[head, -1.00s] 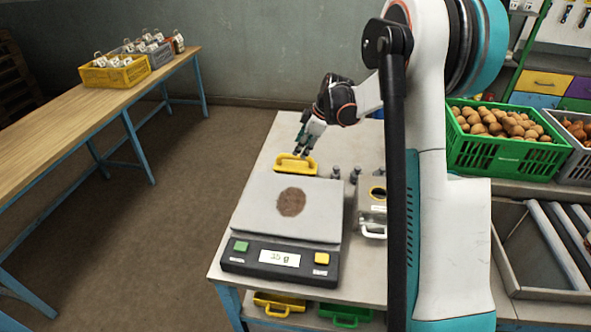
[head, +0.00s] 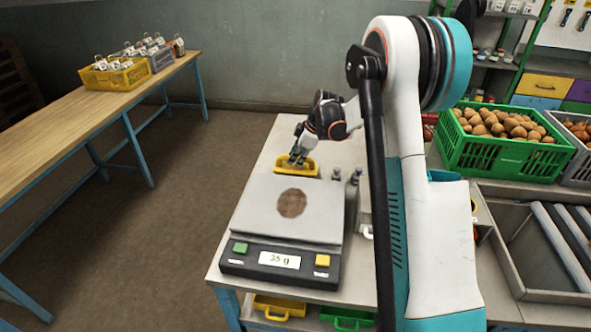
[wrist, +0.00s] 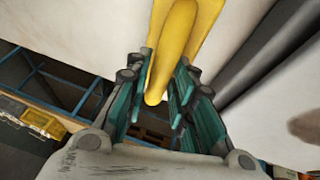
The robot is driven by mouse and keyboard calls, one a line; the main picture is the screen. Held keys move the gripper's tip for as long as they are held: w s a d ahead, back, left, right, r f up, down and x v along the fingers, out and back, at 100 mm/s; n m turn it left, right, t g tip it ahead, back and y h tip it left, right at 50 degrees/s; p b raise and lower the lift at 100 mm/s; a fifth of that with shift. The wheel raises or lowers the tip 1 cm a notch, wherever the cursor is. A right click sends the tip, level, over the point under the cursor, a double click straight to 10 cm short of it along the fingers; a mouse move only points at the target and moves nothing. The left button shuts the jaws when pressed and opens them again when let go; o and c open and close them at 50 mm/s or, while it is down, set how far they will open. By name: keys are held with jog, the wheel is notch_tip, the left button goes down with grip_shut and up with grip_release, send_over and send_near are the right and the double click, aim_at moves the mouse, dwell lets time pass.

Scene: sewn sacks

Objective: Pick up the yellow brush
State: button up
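The yellow brush (head: 309,168) lies on the white table just behind the scale, its handle raised. My gripper (head: 297,159) is down at the left end of the brush handle. In the wrist view the yellow brush (wrist: 178,45) runs from the top edge down between the teal finger pads of my gripper (wrist: 160,100). The pads stand apart on both sides of the handle, with a gap visible, so the gripper looks open. The far part of the brush is cut off by the frame's top edge.
The scale (head: 285,258), with a brown patch (head: 292,203) on its plate, stands in front of the brush. A green crate (head: 505,155) of brown round produce is further right.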

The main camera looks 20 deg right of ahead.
grip_shut()
notch_tip(320, 180, up, 20)
jog(key=p, duration=0.4)
jog(key=shift+p, duration=0.3)
